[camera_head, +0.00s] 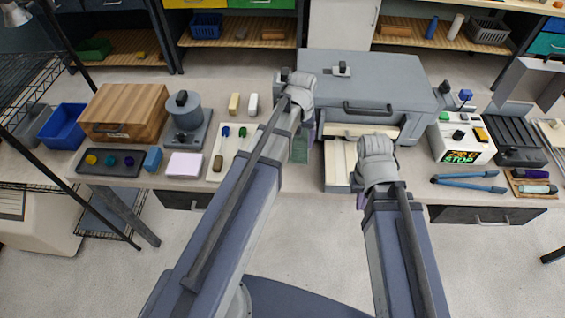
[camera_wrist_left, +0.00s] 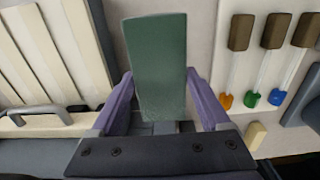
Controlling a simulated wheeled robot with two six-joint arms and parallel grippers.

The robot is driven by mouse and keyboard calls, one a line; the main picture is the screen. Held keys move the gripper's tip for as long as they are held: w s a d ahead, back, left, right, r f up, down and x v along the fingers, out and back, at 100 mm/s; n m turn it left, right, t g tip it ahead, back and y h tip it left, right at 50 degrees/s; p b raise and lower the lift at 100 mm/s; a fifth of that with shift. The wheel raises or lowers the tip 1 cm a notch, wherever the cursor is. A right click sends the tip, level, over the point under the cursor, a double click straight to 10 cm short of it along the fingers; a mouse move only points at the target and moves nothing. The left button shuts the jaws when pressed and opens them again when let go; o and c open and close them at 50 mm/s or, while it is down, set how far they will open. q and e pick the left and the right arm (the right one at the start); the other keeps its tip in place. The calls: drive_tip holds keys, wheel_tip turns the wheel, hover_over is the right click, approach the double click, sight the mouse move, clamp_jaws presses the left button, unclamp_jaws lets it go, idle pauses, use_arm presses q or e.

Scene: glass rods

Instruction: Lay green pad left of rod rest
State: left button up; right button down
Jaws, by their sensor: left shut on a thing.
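The green pad (camera_wrist_left: 155,60) is a flat dark-green rectangle between the purple fingers of my left gripper (camera_wrist_left: 158,100), which is shut on it. In the head view the pad (camera_head: 300,150) shows partly beside my left arm, and the left gripper (camera_head: 307,130) is mostly hidden. The pad is just left of a pale slatted piece (camera_head: 338,165), which also shows in the left wrist view (camera_wrist_left: 60,50); I cannot tell whether this is the rod rest.
Clear rods with brown ends and coloured tips (camera_wrist_left: 265,70) lie on a white board (camera_head: 213,173) left of the pad. A grey case (camera_head: 385,90) stands behind. A pink-white block (camera_head: 185,164), wooden box (camera_head: 125,110) and blue-handled tool (camera_head: 465,181) also occupy the bench.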

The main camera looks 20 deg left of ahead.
sight(296, 167)
use_arm(q)
drive_tip(key=shift+s+r, duration=0.15)
drive_tip(key=shift+s, duration=0.3)
drive_tip(key=shift+f+b, duration=0.3)
drive_tip(key=shift+f, duration=0.05)
wheel_tip(296, 167, down, 9)
drive_tip(key=b, duration=0.9)
drive_tip(key=shift+f, duration=0.15)
drive_tip(key=shift+f+b, duration=0.2)
drive_tip(key=shift+b, duration=0.1)
drive_tip(key=o, duration=1.2)
drive_tip(key=shift+r, duration=0.1)
